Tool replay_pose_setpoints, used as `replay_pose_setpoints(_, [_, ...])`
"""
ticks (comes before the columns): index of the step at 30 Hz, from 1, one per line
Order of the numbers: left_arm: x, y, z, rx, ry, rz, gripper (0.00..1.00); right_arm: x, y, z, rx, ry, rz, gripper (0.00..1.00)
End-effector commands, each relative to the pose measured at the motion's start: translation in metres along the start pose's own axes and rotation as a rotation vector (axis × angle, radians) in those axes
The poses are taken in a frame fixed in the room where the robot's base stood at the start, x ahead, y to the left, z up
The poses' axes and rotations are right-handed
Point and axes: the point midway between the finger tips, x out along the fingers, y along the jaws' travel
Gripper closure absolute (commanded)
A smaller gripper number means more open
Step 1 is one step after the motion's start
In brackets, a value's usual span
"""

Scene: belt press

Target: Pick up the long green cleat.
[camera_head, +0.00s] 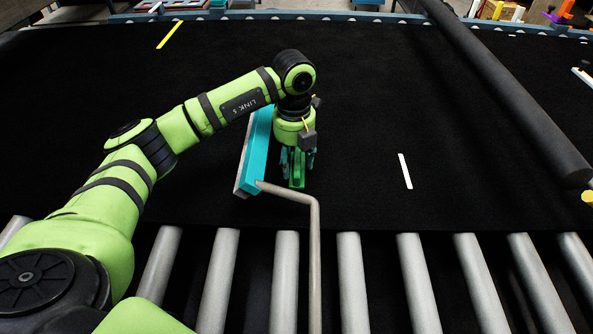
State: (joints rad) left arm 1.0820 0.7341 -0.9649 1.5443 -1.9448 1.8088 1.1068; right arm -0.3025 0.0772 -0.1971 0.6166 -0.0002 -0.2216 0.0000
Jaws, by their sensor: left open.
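The green cleat (297,179) lies on the black belt near the middle of the view, beside a teal block. Only its near end shows, and the rest is hidden under my wrist. My left gripper (298,163) points down over the cleat, with its fingers open on either side of it. I cannot tell whether the fingers touch it. My right gripper is not in view.
The teal block (257,155) with a grey side stands close left of my left gripper. A bent metal rod (314,240) runs from it toward the rollers (285,285). A white strip (405,171) and a yellow strip (169,35) lie on the otherwise largely clear belt (400,90).

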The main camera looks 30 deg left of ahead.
Motion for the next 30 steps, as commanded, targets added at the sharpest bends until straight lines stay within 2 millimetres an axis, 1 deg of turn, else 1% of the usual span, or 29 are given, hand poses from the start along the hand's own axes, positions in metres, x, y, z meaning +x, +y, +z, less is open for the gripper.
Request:
replay_pose_setpoints(1, [0.001, -0.001, 0.000, 0.002, -0.001, -0.001, 0.47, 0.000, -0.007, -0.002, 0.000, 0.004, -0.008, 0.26])
replay_pose_setpoints(2, [0.000, -0.001, 0.000, 0.002, -0.001, -0.001, 0.47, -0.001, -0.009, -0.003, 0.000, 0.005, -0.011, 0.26])
replay_pose_setpoints(5, [0.000, -0.001, 0.000, 0.002, 0.000, -0.001, 0.47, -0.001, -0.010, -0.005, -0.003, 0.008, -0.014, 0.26])
replay_pose_setpoints(6, [0.000, -0.001, 0.000, 0.002, 0.000, -0.001, 0.63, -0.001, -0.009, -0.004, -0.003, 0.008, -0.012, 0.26])
replay_pose_setpoints(9, [0.000, -0.001, 0.000, 0.002, 0.000, -0.001, 1.00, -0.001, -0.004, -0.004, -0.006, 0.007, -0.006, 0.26])
replay_pose_setpoints(15, [0.000, -0.001, 0.000, 0.002, -0.001, -0.001, 1.00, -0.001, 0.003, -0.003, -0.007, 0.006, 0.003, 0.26])
replay_pose_setpoints(22, [-0.003, 0.000, 0.000, 0.001, -0.001, -0.001, 1.00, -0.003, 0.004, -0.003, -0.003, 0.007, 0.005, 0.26])
replay_pose_setpoints(26, [-0.014, -0.001, 0.000, 0.001, -0.002, -0.002, 1.00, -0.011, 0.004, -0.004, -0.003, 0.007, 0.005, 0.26])
replay_pose_setpoints(29, [-0.029, -0.001, 0.000, 0.001, -0.002, -0.002, 1.00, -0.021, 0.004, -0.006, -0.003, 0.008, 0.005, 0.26])
replay_pose_setpoints(30, [-0.037, -0.001, 0.001, 0.002, -0.002, -0.003, 1.00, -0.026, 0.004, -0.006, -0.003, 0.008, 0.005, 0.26])
